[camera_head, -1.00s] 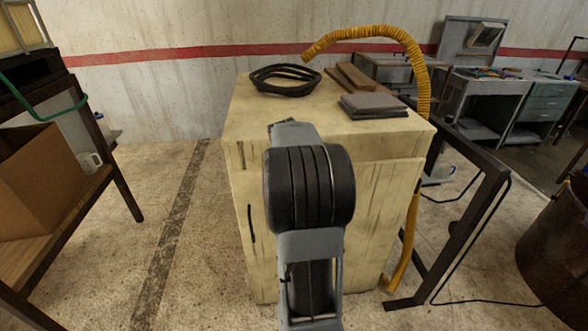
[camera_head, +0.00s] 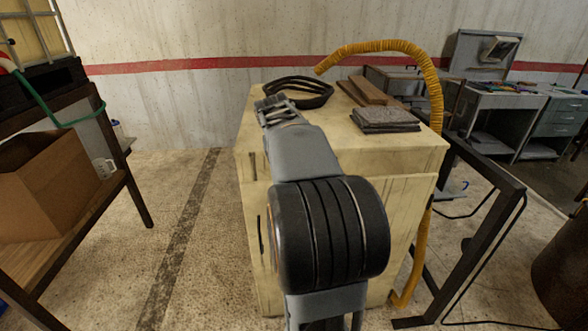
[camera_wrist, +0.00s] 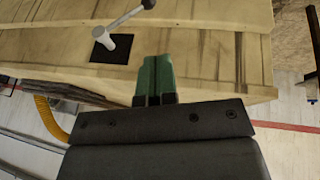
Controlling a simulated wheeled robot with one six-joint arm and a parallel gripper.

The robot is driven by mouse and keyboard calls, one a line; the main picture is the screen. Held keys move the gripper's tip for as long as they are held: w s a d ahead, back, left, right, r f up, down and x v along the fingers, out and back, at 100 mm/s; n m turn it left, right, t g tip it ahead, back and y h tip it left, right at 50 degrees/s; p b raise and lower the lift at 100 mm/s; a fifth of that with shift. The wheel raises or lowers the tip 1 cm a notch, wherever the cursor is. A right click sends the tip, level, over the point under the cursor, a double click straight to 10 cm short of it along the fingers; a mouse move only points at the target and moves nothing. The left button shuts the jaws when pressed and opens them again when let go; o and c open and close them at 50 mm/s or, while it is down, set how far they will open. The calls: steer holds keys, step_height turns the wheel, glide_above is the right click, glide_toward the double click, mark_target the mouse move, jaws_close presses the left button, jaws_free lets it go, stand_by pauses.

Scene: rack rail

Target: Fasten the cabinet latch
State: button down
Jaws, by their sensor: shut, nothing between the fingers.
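The cabinet (camera_head: 405,225) is a pale yellow, worn box standing in front of me in the head view. In the wrist view its wooden-looking face (camera_wrist: 215,60) fills the upper part. There the latch, a grey lever handle (camera_wrist: 127,16) on a square black plate (camera_wrist: 111,49), points up and to the right. My gripper (camera_wrist: 158,58) has green fingers, closed together with nothing between them. It is right of and below the black plate in the wrist view, apart from the lever. In the head view my arm hides part of the cabinet front, and the latch cannot be made out.
A coiled black cable (camera_head: 300,92), brown boards (camera_head: 362,90) and a grey stack (camera_head: 386,119) lie on the cabinet top. A yellow hose (camera_head: 437,95) arches behind and down its right side. A black frame (camera_head: 485,225) stands right. A shelf with a cardboard box (camera_head: 45,185) stands left.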

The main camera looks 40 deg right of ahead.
steer(key=shift+s+a+r, duration=0.1)
steer(key=shift+a+r, duration=0.1)
steer(key=shift+r, duration=0.3)
steer(key=s+a+f+n+y, duration=0.1)
steer(key=s+a+f+n, duration=0.1)
steer(key=a, duration=0.7)
steer(key=s+a+f+n+t+y, duration=0.1)
steer(key=s+a+f+n+y, duration=0.1)
steer(key=a, duration=0.7)
steer(key=s+a+f+n+t+y, duration=0.1)
steer(key=s+a+f+n, duration=0.2)
steer(key=s+a+f, duration=0.3)
steer(key=a+f, duration=0.1)
steer(key=a, duration=0.2)
steer(key=shift+a+f+y, duration=0.15)
steer(key=shift+a+y, duration=0.1)
steer(key=shift+y, duration=0.05)
steer(key=shift+s, duration=0.15)
